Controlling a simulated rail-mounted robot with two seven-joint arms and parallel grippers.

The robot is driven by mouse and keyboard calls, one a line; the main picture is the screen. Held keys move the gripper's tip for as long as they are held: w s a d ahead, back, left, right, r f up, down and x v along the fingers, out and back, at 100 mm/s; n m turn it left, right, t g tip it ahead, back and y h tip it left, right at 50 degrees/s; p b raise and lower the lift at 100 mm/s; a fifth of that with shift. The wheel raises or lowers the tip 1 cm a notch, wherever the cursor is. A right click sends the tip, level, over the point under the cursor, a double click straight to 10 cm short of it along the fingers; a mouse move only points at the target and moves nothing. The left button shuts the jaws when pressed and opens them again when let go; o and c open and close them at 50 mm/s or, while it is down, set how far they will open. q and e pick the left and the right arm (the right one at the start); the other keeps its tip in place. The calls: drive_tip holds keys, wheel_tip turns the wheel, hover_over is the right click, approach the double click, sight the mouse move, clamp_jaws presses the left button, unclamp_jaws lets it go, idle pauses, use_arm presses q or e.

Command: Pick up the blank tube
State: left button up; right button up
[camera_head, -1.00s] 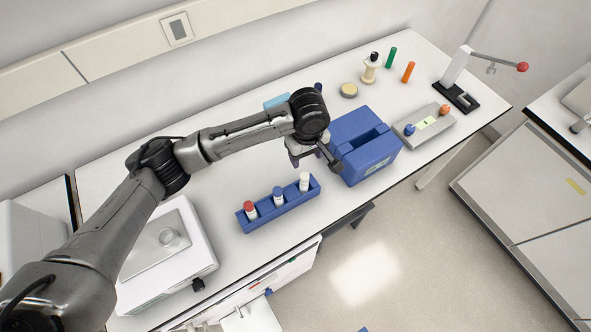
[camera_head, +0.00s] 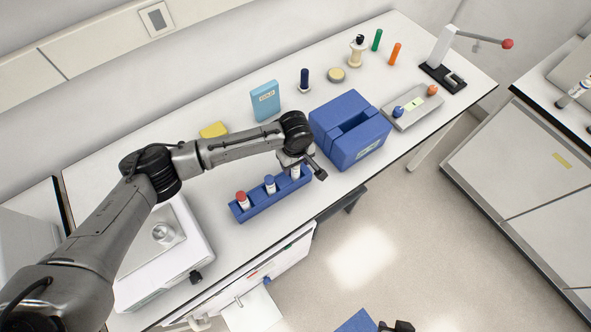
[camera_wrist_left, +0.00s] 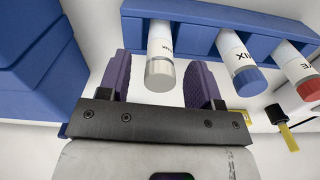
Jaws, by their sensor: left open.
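The blank tube (camera_wrist_left: 160,58) is white with a pale grey-white cap and partly visible dark lettering. It stands in the right-end slot of the blue rack (camera_head: 247,214), and its upper part shows in the head view (camera_head: 296,173). My left gripper (camera_head: 304,169) is open at that end of the rack. In the left wrist view its purple fingers (camera_wrist_left: 161,78) stand on either side of the tube's cap end, with a visible gap on each side.
A blue-capped tube (camera_wrist_left: 240,66) and a red-capped tube (camera_wrist_left: 302,76) share the rack. A large blue box (camera_head: 345,145) stands close to the right. A white balance (camera_head: 180,262) is at left. A light-blue box (camera_head: 265,101) and a yellow item (camera_head: 213,130) lie behind the arm.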

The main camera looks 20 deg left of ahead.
use_arm(q)
drive_tip(key=shift+f, duration=1.15)
drive_tip(key=c, duration=1)
drive_tip(key=shift+r, duration=0.1)
